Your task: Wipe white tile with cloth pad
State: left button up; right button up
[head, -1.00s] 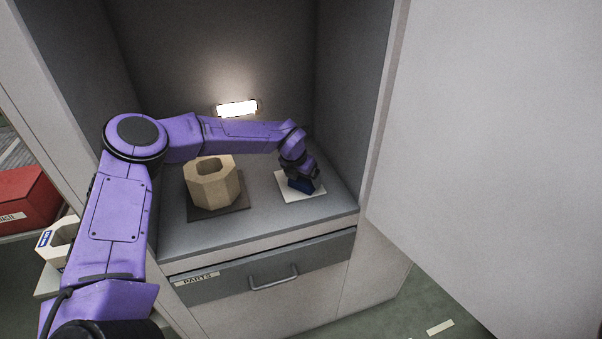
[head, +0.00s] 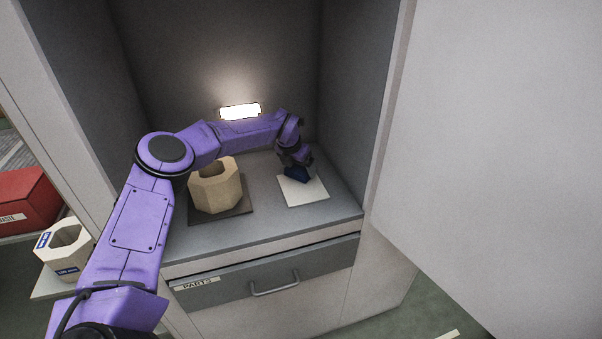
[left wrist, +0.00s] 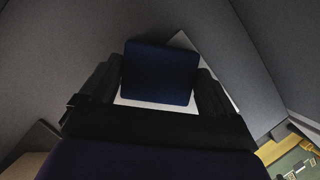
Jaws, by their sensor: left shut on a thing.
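The white tile (head: 307,192) lies flat on the cabinet shelf, to the right of a tan octagonal block. The dark blue cloth pad (head: 299,174) is at the tile's back part, and my left gripper (head: 297,160) is shut on it from above. In the left wrist view the pad (left wrist: 160,72) sits between the two black fingers, with parts of the tile (left wrist: 150,106) showing around it. The pad appears to be on or just above the tile; exact contact is hidden. My right gripper is not in view.
The tan octagonal block (head: 216,190) with a hole stands on a dark square mat (head: 236,213). Cabinet walls enclose the shelf, with a lamp (head: 240,111) at the back. A drawer marked PARTS (head: 230,285) is below.

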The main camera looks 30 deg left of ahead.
pick_arm(q)
jog(key=shift+a, duration=0.1)
jog(key=shift+r+p, duration=1.5)
jog(key=shift+r, duration=1.5)
notch_tip(320, 180, up, 3)
jog(key=shift+r+p, duration=0.1)
jog(key=shift+p, duration=0.65)
